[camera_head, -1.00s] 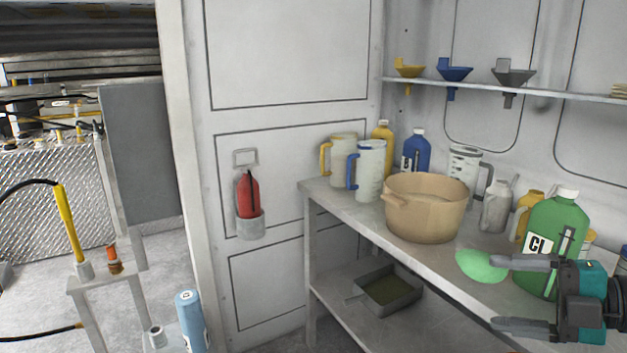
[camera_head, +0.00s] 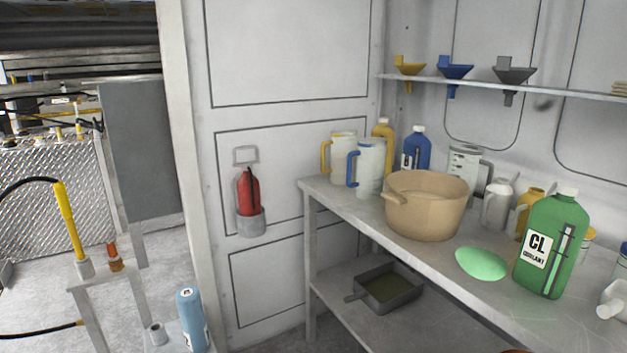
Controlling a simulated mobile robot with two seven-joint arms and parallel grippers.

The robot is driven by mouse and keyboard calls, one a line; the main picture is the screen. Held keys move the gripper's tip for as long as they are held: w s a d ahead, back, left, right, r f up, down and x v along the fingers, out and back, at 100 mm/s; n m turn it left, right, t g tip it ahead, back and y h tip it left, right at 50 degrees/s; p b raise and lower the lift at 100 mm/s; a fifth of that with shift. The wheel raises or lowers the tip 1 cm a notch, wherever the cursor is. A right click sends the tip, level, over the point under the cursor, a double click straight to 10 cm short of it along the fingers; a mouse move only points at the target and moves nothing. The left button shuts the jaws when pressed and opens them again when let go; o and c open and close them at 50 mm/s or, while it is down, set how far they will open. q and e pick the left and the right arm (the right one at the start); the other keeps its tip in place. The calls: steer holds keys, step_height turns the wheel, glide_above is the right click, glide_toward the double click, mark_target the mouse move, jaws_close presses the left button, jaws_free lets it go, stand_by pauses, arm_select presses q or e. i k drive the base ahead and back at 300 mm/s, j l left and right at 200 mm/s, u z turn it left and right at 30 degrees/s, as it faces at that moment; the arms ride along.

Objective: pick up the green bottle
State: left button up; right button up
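The green bottle (camera_head: 553,243) stands upright on the right part of the workbench. It has a white cap and a white label reading "CL COOLANT", and its front is fully visible. Neither of my grippers shows in the head view now. Nothing is touching the green bottle in this view.
The workbench (camera_head: 460,277) also holds a green dish (camera_head: 481,263), a tan pot (camera_head: 425,205), a blue bottle (camera_head: 416,152) and several jugs. A white item (camera_head: 613,299) lies at the right edge. A shelf (camera_head: 480,86) with funnels hangs above. A dark pan (camera_head: 386,288) sits below.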

mark_target(558, 225)
steer(key=z, duration=1.35)
